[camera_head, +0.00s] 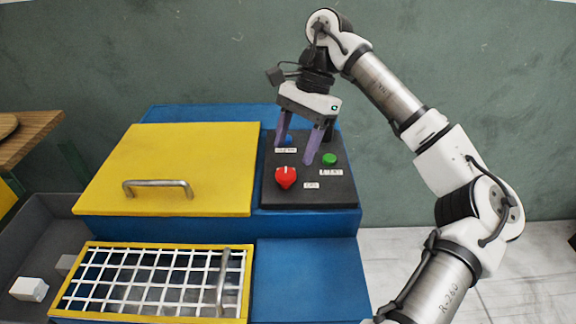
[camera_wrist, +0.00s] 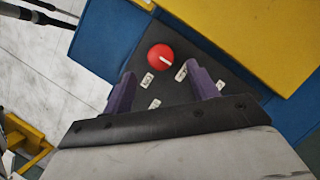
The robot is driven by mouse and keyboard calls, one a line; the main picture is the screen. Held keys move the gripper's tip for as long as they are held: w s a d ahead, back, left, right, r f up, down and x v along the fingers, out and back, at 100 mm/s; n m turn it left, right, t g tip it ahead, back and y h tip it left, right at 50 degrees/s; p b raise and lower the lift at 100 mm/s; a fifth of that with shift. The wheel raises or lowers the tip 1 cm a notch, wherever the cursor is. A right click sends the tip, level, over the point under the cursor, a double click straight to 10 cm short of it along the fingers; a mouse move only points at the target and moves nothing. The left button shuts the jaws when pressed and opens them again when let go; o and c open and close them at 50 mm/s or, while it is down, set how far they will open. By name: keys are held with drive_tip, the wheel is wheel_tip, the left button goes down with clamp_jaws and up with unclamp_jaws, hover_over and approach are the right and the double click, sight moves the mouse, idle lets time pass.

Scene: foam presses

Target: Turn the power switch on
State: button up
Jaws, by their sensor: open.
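The black control panel (camera_head: 325,190) sits on the right part of the blue machine. Its red rotary knob (camera_head: 286,177), which looks like the power switch, is near the panel's front left; in the wrist view the knob (camera_wrist: 162,57) shows a white pointer line. My gripper (camera_head: 294,153) is open and empty, pointing down over the panel, behind the knob in the head view. In the wrist view its purple fingers (camera_wrist: 159,72) are spread, with the knob beyond their tips. The label print is too small to read.
A green button (camera_head: 329,159) is right of my fingers, and a blue button (camera_head: 287,139) is partly hidden by one finger. A yellow lid (camera_head: 180,160) with a metal handle lies left of the panel. A white-barred yellow grate (camera_head: 150,280) is in front.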

sight(286, 173)
drive_tip(key=shift+p+x, duration=0.3)
drive_tip(key=shift+x, duration=2.45)
drive_tip(key=c, duration=1)
